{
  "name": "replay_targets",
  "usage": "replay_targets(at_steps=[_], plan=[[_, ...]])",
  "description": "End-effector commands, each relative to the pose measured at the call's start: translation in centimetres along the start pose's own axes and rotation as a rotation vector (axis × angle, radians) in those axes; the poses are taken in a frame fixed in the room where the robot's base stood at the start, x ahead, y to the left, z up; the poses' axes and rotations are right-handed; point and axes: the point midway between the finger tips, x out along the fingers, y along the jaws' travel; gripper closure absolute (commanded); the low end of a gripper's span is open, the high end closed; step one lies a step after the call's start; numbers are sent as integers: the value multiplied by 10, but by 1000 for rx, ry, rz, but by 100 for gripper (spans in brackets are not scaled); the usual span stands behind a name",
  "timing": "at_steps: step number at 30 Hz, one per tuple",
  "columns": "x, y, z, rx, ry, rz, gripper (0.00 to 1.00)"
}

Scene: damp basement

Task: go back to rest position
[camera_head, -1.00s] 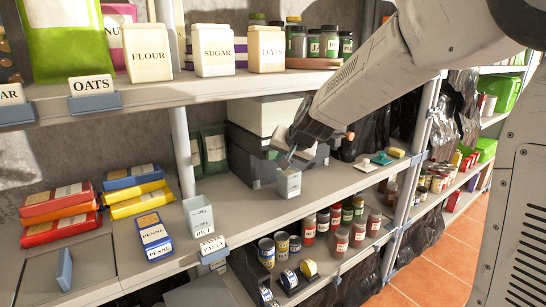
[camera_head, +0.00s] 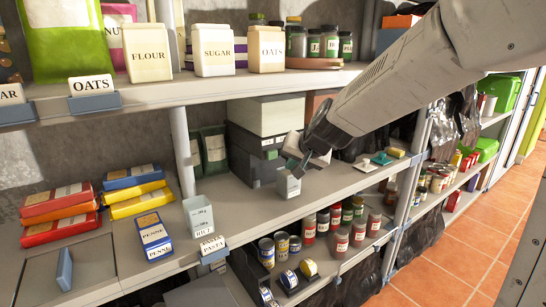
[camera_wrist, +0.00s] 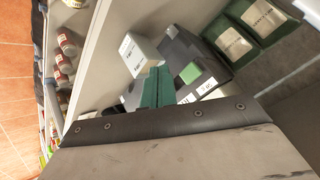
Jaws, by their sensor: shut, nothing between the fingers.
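My gripper (camera_head: 300,160) hangs over the middle shelf in the head view, at the end of my grey arm that comes in from the upper right. Its teal fingers (camera_wrist: 156,88) are shut together and empty in the wrist view. A small pale labelled container (camera_head: 289,185) stands on the shelf just below and in front of the gripper. It also shows in the wrist view (camera_wrist: 138,58), beside the fingers. I cannot tell the exact gap between them.
Dark and grey storage boxes (camera_head: 266,120) stand behind the gripper. A grey container (camera_head: 199,217) and pasta packs (camera_head: 155,237) are to the left. Cans and jars (camera_head: 340,243) fill the lower shelf. The upper shelf (camera_head: 200,89) holds canisters. Tiled floor (camera_head: 450,260) is clear at right.

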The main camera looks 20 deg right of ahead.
Motion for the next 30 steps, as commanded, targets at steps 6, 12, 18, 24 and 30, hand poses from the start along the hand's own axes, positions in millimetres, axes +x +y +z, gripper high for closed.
replay_targets(at_steps=[6, 12, 18, 24, 30], plan=[[0, 0, 0, 0, 0, 0, 100], [0, 0, 0, 1, 0, 0, 100], [0, 3, 26, -11, -108, 4, 100], [-48, 24, 105, -129, -384, 52, 100], [-136, 60, 175, -267, -593, 155, 100]])
